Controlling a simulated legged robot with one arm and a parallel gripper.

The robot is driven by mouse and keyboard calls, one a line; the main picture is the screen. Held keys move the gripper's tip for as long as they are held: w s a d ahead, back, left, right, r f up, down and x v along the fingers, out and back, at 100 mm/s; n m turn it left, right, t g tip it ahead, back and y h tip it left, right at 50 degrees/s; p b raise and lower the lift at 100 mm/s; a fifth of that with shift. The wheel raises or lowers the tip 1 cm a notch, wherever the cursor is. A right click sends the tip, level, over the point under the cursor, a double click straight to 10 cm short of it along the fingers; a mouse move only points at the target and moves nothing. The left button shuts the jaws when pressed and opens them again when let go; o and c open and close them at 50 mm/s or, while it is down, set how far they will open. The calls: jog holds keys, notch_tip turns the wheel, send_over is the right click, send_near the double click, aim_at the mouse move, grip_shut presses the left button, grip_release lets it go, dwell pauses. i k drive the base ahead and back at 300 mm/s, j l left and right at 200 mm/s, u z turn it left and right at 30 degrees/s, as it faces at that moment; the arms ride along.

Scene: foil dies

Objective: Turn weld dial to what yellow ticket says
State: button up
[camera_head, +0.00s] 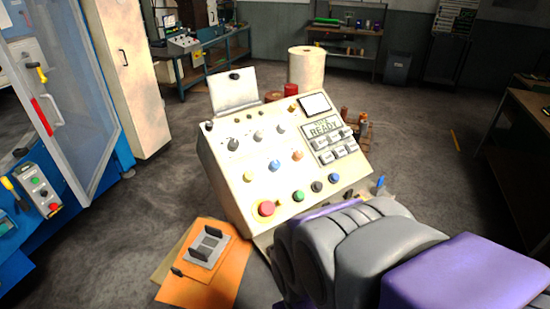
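A cream control console (225,165) stands in the middle, its sloped face towards me. Its upper row has a dark knob (233,144) and two pale knobs (258,135). Below them are a yellow knob (248,177), a blue knob (274,165) and an orange knob (297,155). I cannot read their labels, so I cannot tell which is the weld dial. No clearly yellow ticket shows. A white sheet (233,90) is clipped above the console, its writing unreadable. My purple and grey arm fills the lower right; my gripper does not show.
A red mushroom button (266,208) and a green button (298,196) sit along the console's lower edge. Orange sheets (215,285) with a grey plate (207,247) lie lower left. A blue machine (90,110) stands left.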

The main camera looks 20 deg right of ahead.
aim_at(249, 176)
jog(key=k+l+z, duration=0.15)
jog(key=z, duration=0.3)
jog(key=k+l+z, duration=0.1)
jog(key=l+z, duration=0.4)
jog(key=j, duration=0.1)
